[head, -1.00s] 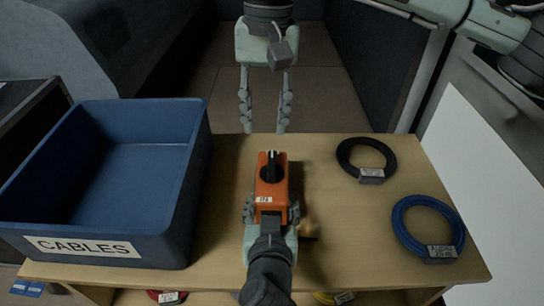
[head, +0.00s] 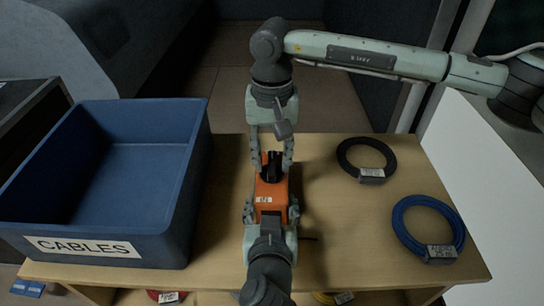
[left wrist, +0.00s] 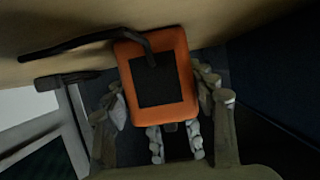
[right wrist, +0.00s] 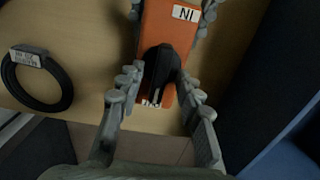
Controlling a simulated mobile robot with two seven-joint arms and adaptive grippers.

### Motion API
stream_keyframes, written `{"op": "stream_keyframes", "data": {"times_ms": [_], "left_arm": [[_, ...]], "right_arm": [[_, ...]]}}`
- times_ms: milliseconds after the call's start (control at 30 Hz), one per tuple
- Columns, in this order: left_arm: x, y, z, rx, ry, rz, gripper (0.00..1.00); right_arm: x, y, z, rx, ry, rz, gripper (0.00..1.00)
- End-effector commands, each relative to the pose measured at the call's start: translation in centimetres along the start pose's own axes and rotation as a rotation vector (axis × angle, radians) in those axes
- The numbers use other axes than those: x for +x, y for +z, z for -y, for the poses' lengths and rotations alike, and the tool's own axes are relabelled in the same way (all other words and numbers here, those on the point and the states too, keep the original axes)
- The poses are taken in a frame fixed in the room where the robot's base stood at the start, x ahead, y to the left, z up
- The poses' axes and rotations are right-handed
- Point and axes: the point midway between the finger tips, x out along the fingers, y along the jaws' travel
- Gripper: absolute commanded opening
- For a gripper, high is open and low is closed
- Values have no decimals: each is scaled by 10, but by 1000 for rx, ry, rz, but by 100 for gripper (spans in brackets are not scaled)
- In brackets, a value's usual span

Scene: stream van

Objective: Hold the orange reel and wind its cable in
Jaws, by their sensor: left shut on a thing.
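The orange reel (head: 267,197) is held over the middle of the table, in front of me. My left gripper (head: 271,214) is shut on its sides; the left wrist view shows the reel's black square panel (left wrist: 158,82) and a black cable (left wrist: 85,40) running off to the left. My right gripper (head: 271,150) is at the reel's far end. In the right wrist view its fingers (right wrist: 160,88) stand open on both sides of the black handle (right wrist: 161,70), with a gap visible. A white label reading "IN" (right wrist: 186,13) is on the orange face.
A blue bin marked CABLES (head: 185,215) stands at the left of the wooden table (head: 330,215). A black cable coil (head: 343,155) and a blue cable coil (head: 400,222) lie at the right. Red and yellow coils show partly below the front edge. A white panel (head: 490,170) is at right.

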Motion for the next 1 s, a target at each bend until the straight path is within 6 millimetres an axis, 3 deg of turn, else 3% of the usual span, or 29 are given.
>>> {"op": "stream_keyframes", "data": {"times_ms": [200,500,1000], "left_arm": [[0,-2,0,-1,1,-3,22],[0,-2,0,-1,1,-3,22],[0,-2,0,-1,0,-3,22]], "right_arm": [[0,0,0,0,0,0,35],[0,0,0,0,0,0,0],[0,0,-1,73,0,1,0]]}}
